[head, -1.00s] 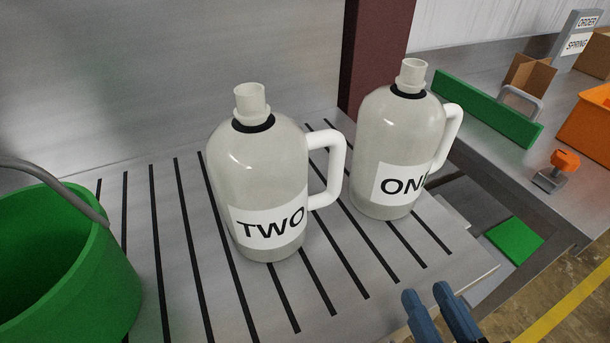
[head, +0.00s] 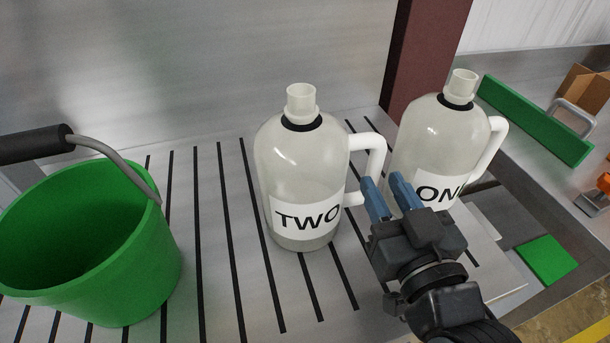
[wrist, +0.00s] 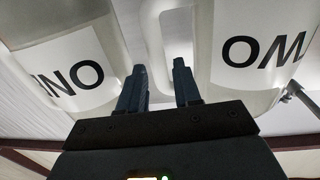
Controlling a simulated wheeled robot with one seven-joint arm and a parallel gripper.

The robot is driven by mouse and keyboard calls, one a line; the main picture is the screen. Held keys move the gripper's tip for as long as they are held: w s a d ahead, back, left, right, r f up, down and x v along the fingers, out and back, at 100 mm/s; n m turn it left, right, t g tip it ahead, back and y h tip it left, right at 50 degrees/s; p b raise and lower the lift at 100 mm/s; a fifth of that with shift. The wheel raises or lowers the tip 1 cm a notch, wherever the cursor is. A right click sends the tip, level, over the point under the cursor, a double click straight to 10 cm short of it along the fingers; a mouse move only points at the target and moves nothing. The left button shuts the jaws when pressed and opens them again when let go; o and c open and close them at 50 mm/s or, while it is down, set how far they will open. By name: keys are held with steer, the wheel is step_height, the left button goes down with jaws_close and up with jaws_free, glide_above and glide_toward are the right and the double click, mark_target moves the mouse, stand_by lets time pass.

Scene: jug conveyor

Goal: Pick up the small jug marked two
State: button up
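The jug marked TWO (head: 300,165) stands upright on the slatted metal surface, with its white handle (head: 374,158) on its right side. The jug marked ONE (head: 440,140) stands to its right and a little behind. My gripper (head: 387,190) is open, its blue fingers in front of the gap between the jugs, close to the TWO handle. In the wrist view the picture is upside down: jug TWO (wrist: 240,25) is at right, jug ONE (wrist: 60,30) at left. The fingers (wrist: 160,88) are apart, with the handle (wrist: 172,30) ahead between them. I cannot tell whether they touch it.
A green bucket (head: 160,270) with a grey handle stands at the left. A maroon post (head: 420,60) rises behind the jugs. A side table at the right holds a green bar (head: 535,120) and a cardboard box (head: 582,90). Slatted surface is clear between bucket and jug TWO.

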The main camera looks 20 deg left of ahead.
mark_target(378, 171)
steer(key=p+x, duration=0.1)
steer(key=x, duration=0.4)
steer(key=shift+w+d+r, duration=0.1)
steer(key=shift+w, duration=0.05)
jaws_close()
stand_by(0.4)
